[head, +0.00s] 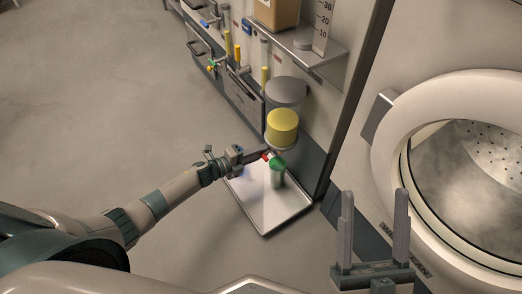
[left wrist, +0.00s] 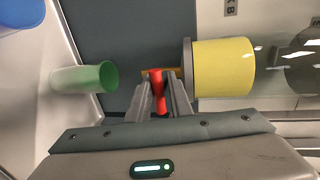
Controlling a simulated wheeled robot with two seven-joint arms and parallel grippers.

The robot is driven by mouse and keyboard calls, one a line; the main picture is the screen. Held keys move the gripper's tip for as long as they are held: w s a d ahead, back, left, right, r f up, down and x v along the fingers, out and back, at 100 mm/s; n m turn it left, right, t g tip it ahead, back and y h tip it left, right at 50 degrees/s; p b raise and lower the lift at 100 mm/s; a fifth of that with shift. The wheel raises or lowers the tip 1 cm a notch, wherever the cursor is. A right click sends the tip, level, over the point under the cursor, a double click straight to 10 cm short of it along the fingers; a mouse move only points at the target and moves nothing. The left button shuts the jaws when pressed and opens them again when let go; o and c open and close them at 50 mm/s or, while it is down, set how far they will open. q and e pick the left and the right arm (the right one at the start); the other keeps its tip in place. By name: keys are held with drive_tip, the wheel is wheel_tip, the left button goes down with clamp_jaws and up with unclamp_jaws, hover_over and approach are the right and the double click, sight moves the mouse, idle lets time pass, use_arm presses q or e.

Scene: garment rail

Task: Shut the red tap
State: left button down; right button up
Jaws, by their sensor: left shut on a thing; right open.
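The red tap (left wrist: 158,94) sits under the yellow-filled container (left wrist: 224,68), on a short brass-coloured stem in the left wrist view. My left gripper (left wrist: 160,100) is shut on the red tap's handle, with one finger on each side of it. In the head view the left gripper (head: 262,154) reaches in at the tap (head: 267,156), just below the yellow container (head: 283,127). A green cup (head: 277,172) stands on the white tray below the tap. It also shows in the left wrist view (left wrist: 84,77). My right gripper (head: 374,235) is open and empty at the lower right.
The white tray (head: 262,217) lies below the container. A round washer-like door ring (head: 392,140) stands at the right, near my right gripper. A shelf (head: 312,52) with a box (head: 276,14) is above. Other taps and yellow tubes line the wall behind. The floor at left is clear.

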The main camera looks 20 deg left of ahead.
use_arm(q)
drive_tip(key=shift+a, duration=0.1)
use_arm(e)
drive_tip(key=shift+f, duration=0.1)
use_arm(q)
drive_tip(key=c, duration=1.6)
unclamp_jaws()
drive_tip(key=p+v, duration=0.3)
drive_tip(key=v, duration=1.4)
drive_tip(key=shift+s, duration=0.15)
use_arm(e)
drive_tip(key=w+a+f+g+h, duration=0.1)
drive_tip(key=w+f+g, duration=0.2)
drive_tip(key=f+g, duration=0.2)
wheel_tip(320, 180, down, 3)
drive_tip(key=shift+f+h, duration=0.1)
drive_tip(key=shift+h, duration=0.2)
drive_tip(key=shift+a, duration=0.1)
